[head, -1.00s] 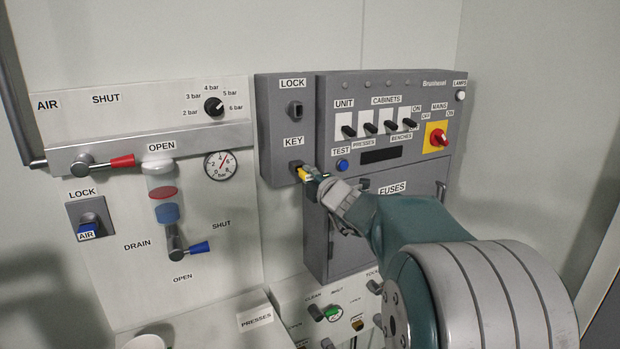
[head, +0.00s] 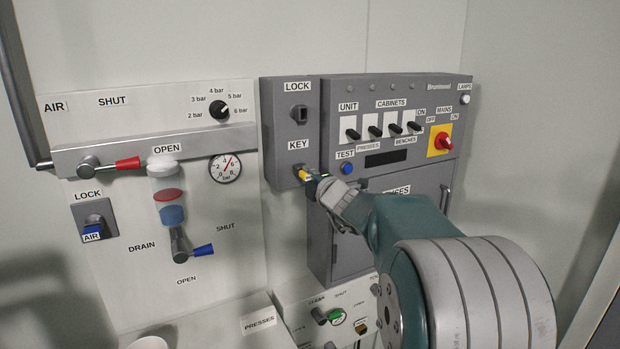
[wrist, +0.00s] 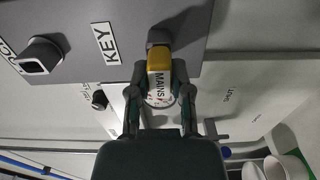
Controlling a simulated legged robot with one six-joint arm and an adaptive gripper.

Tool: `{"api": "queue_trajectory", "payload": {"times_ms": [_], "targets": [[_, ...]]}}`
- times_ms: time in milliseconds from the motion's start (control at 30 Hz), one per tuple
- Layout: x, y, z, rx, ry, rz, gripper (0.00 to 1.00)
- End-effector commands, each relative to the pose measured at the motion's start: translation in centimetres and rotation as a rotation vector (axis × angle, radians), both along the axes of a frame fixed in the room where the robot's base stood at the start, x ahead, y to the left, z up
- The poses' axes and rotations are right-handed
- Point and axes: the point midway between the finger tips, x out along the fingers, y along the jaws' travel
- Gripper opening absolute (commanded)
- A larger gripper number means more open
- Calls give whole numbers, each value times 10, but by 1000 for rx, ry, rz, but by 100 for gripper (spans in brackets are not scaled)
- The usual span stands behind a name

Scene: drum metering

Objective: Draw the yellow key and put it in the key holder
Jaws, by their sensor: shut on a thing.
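The yellow key (head: 306,175) is at the dark socket under the KEY label (head: 299,168) on the grey box. In the wrist view the yellow key (wrist: 159,62) has a white tag lettered like "MANS", and its far end meets the dark socket piece (wrist: 158,37). How deep it sits there I cannot tell. My gripper (head: 319,182) is shut on the key; in the wrist view its fingers (wrist: 160,84) stand on either side of it. The LOCK socket (head: 299,113) above is empty.
The switch panel (head: 395,110) with a red MAINS knob (head: 443,142) is right of the key box. A FUSES door (head: 385,235) lies behind my arm. The air panel (head: 110,220) with a red lever (head: 128,163) and blue handle (head: 202,250) is left.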

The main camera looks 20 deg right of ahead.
Motion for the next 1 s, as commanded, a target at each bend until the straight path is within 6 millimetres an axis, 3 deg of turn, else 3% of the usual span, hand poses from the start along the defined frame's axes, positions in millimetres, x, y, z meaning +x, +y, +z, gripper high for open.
{"api": "queue_trajectory", "payload": {"times_ms": [33,100,133,567,667,1000], "targets": [[1,0,0,0,0,0,31],[1,0,0,0,-1,0,62],[1,0,0,0,-1,0,67],[-4,0,1,0,-1,-1,67],[-16,-1,1,0,-2,-2,67],[-85,-4,0,-1,-1,-3,67]]}}
